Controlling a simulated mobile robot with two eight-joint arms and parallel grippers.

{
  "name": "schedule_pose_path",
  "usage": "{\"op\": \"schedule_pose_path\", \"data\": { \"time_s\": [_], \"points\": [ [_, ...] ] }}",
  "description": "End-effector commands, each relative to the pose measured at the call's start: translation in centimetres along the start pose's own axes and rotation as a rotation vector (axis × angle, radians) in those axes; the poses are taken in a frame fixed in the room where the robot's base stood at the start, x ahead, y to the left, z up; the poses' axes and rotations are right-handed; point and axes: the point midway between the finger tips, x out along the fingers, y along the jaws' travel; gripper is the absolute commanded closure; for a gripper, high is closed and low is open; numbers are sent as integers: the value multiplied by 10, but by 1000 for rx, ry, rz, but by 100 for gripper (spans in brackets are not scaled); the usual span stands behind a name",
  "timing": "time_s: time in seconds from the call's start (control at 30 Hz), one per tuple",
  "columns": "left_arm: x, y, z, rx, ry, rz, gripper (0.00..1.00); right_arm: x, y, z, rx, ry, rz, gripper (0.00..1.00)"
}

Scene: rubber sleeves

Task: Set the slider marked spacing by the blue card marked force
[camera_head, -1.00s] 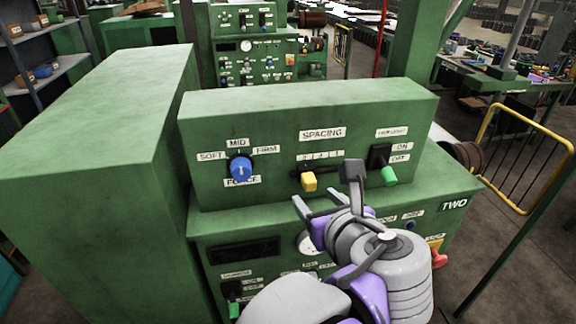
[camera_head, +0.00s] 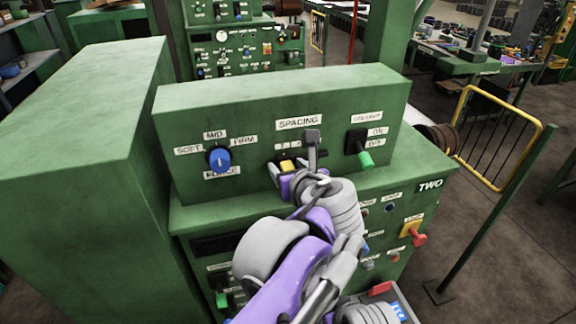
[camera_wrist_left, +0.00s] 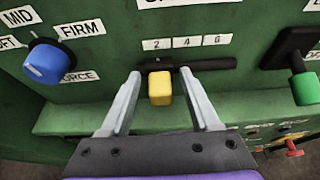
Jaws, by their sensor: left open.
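The spacing slider has a yellow handle (camera_head: 287,166) on a dark slot in the green panel. In the left wrist view the yellow handle (camera_wrist_left: 160,88) sits below the label 2, left of 4 and 6. My left gripper (camera_wrist_left: 161,74) is open, one finger on each side of the handle, with gaps showing. In the head view my left gripper (camera_head: 292,156) partly covers the slider.
A green-handled switch (camera_head: 364,159) is right of the slider. Below, a lower panel carries several small controls, including a red knob (camera_head: 418,238). A yellow barrier (camera_head: 500,140) stands at the right. A large green cabinet (camera_head: 85,140) is at the left.

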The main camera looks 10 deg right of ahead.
Motion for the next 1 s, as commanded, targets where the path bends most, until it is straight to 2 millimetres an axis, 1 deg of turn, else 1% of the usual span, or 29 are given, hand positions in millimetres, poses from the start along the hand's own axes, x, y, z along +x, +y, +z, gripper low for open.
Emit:
{"op": "schedule_pose_path", "data": {
  "time_s": [0.17, 0.2, 0.27, 0.3, 0.37, 0.5, 0.53, 1.0],
  "points": [
    [0, 0, 0, 0, 0, 0, 38, 0, 0, 0, 0, 0, 0, 20],
    [0, 0, 0, 0, 0, 0, 45, 0, 0, 0, 0, 0, 0, 20],
    [0, 0, 0, 0, 0, 0, 55, 0, 0, 0, 0, 0, 0, 20],
    [0, 0, 0, 0, 0, 0, 63, 0, 0, 0, 0, 0, 0, 20],
    [0, 0, 0, 0, 0, 0, 74, 0, 0, 0, 0, 0, 0, 20],
    [0, 0, 0, 0, 0, 0, 99, 0, 0, 0, 0, 0, 0, 20],
    [0, 0, 0, 0, 0, 0, 100, 0, 0, 0, 0, 0, 0, 20],
    [0, 0, 0, -1, 0, 1, 100, 0, 0, 0, 0, 0, 0, 20]
  ]
}}
